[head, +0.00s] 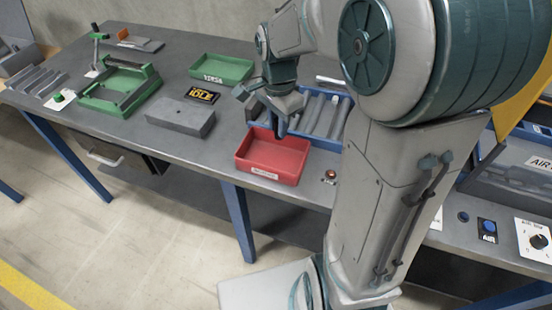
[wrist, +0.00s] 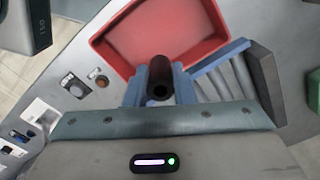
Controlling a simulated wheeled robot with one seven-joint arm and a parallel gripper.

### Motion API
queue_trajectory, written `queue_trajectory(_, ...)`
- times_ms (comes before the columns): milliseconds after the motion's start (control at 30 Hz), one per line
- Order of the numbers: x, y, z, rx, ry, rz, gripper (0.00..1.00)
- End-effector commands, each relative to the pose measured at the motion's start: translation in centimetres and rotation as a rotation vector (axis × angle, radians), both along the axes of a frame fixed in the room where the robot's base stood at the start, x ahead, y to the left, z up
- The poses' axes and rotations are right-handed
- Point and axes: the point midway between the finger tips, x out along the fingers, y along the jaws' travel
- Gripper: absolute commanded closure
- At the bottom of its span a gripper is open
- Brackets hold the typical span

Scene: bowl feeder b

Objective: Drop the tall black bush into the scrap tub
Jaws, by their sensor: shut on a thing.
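The tall black bush (wrist: 160,84) is a dark upright tube with a hole in its end, gripped between the blue fingers of my gripper (wrist: 161,88). In the head view the bush (head: 281,126) hangs below my gripper (head: 283,106), over or near the back edge of the red tub. The red scrap tub (head: 265,174) stands on the bench; its label is too small to read. In the wrist view the tub (wrist: 158,28) lies just beyond the bush. Its visible floor looks empty.
A blue rack (head: 325,118) with grey channels stands right behind the tub. A grey block (head: 180,118), a green tray (head: 222,68) and a green fixture (head: 120,90) are to the left. A small red button (head: 331,174) sits right of the tub.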

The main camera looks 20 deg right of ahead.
Motion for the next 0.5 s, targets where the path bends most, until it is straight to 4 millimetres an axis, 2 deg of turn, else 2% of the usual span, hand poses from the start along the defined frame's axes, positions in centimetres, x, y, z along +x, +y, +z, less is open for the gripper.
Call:
queue_trajectory(100,0.0,0.02,0.09,0.0,0.0,0.001,1.0)
queue_trajectory(133,0.0,0.02,0.09,0.0,0.0,0.001,0.75)
queue_trajectory(200,0.0,0.03,0.09,0.0,0.0,0.001,0.55)
queue_trajectory(233,0.0,0.03,0.1,0.0,0.0,0.001,0.52)
queue_trajectory(500,-0.01,0.04,0.16,0.0,0.0,0.001,0.52)
